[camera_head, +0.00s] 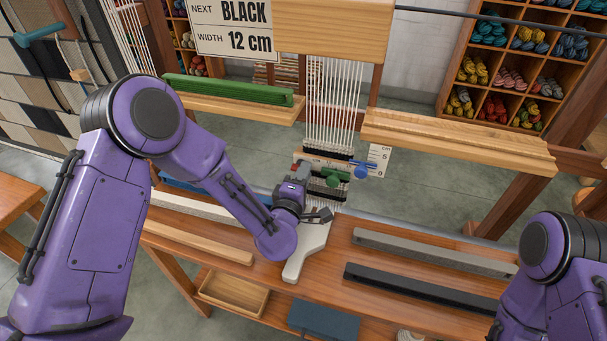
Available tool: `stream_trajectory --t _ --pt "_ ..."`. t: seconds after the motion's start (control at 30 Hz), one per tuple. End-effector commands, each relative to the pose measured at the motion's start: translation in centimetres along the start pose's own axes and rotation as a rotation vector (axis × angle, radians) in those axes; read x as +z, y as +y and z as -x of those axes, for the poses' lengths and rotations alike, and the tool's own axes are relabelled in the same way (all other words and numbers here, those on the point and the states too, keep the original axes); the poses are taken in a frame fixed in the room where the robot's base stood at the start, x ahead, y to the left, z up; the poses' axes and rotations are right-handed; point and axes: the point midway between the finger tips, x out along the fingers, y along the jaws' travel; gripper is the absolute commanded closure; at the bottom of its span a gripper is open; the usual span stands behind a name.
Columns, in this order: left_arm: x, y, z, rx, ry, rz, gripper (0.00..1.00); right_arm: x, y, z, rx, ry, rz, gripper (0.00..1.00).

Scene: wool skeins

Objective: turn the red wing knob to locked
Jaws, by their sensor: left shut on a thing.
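The red wing knob (296,164) is on the small wooden bar at the front of the white warp threads, at the left of the row. My left gripper (301,171) reaches up to it from the front and is shut on it. The gripper hides most of the knob, so I cannot tell how its wings are turned. A green knob (333,177) and a blue knob (361,172) sit to the right on the same part. My right arm shows at the lower right, but its gripper is out of the picture.
White warp threads (333,100) hang behind the knobs. A pale handled tool (306,254) lies on the wooden bench below my left wrist. Grey (430,252) and black (420,288) bars lie to its right. A sign (232,28) hangs at the upper left.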

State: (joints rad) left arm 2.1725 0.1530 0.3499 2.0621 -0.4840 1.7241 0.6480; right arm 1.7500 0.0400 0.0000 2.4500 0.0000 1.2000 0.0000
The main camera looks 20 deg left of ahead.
Motion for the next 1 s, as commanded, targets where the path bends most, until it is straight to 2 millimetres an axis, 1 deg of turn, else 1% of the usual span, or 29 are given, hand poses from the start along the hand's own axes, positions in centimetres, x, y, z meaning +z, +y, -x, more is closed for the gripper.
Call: stream_trajectory --t 0.03,0.07,0.1,0.33,0.43,0.47,0.57,0.7,0.8,0.9,1.0 --pt "-0.3 -0.3 0.1 -0.006 0.009 -0.001 0.76 0.0 0.0 0.0 0.0 0.0 0.0 0.37" --pt "-0.3 -0.3 0.1 -0.006 0.008 0.0 0.66 0.0 0.0 0.0 0.0 0.0 0.0 0.37" --pt "-0.3 -0.2 0.1 -0.005 0.008 0.0 0.64 0.0 0.0 0.0 0.0 0.0 0.0 0.37" --pt "0.0 -0.1 0.0 -0.002 0.002 0.0 0.64 0.0 0.0 0.0 0.0 0.0 0.0 0.37" --pt "0.1 -0.1 0.6 -0.001 0.0 0.001 0.64 0.0 0.0 -0.1 0.0 0.0 0.0 0.37" --pt "0.1 -0.1 1.0 -0.002 -0.001 0.001 0.64 0.1 0.0 -0.2 0.0 0.0 0.0 0.37" --pt "0.1 -0.2 3.1 -0.003 -0.002 0.0 0.64 0.2 0.0 -0.4 0.0 0.0 0.0 0.37" --pt "0.0 -0.3 6.7 -0.004 -0.001 -0.001 0.64 0.4 -0.1 -0.9 0.0 0.0 0.0 0.37" --pt "-0.1 -0.3 8.7 -0.004 0.0 -0.001 0.64 0.5 -0.1 -1.2 0.0 0.0 0.0 0.37" --pt "-0.1 -0.3 9.9 -0.003 0.001 0.001 0.64 0.6 -0.1 -1.3 0.0 0.0 0.0 0.37" --pt "-0.1 -0.2 10.5 -0.002 0.003 0.001 0.64 0.6 -0.1 -1.4 0.0 0.0 0.0 0.37"
